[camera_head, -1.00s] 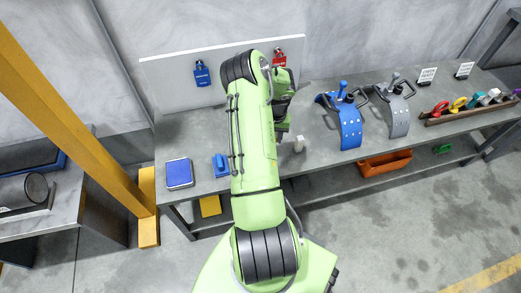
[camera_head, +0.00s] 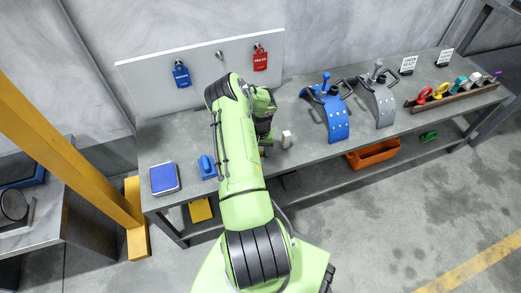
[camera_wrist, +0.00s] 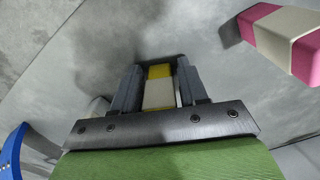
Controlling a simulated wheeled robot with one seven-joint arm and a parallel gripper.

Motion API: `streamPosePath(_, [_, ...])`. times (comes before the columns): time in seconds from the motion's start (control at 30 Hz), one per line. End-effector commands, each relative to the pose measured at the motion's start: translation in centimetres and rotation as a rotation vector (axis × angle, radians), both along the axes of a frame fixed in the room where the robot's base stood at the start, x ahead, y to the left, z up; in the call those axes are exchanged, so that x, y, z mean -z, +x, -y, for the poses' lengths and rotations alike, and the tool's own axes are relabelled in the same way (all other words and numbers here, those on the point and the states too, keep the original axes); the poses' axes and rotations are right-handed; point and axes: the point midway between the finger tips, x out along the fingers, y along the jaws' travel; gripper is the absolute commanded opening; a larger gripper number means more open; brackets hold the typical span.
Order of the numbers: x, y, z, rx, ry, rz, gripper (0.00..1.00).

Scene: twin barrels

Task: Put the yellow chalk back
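The yellow chalk (camera_wrist: 159,94), a small block with a yellow end and a pale body, lies between the two fingers of my gripper (camera_wrist: 158,80) in the wrist view. Both fingers appear to press on its sides. In the head view my green arm reaches over the bench, and my gripper (camera_head: 265,142) points down near the bench top. The chalk cannot be made out there. A pink-and-white block (camera_wrist: 285,38) is apart from my gripper, at the upper right of the wrist view.
The grey bench (camera_head: 310,150) holds a small pale block (camera_head: 287,139) beside my gripper, a blue curved fixture (camera_head: 328,110), a grey one (camera_head: 379,100) and a rack (camera_head: 455,98) of coloured items. A blue pad (camera_head: 164,178) and blue stamp-like item (camera_head: 207,166) are left. A board (camera_head: 210,95) stands behind.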

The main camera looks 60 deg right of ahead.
Motion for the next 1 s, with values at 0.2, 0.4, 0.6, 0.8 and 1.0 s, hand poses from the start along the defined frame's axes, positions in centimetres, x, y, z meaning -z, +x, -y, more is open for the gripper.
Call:
streamPosePath(0.2, [-0.1, 0.0, 0.0, 0.0, 0.0, 0.0, 0.57])
streamPosePath(0.4, [-0.6, 0.0, 0.0, 0.0, 0.0, 0.0, 0.57])
streamPosePath(0.6, [-5.5, 0.1, 0.1, 0.001, -0.004, 0.005, 0.57])
streamPosePath(0.8, [-10.5, 0.1, 0.1, 0.001, -0.003, 0.003, 0.57])
streamPosePath(1.0, [-12.4, 0.0, 0.0, 0.0, -0.001, 0.001, 0.57])
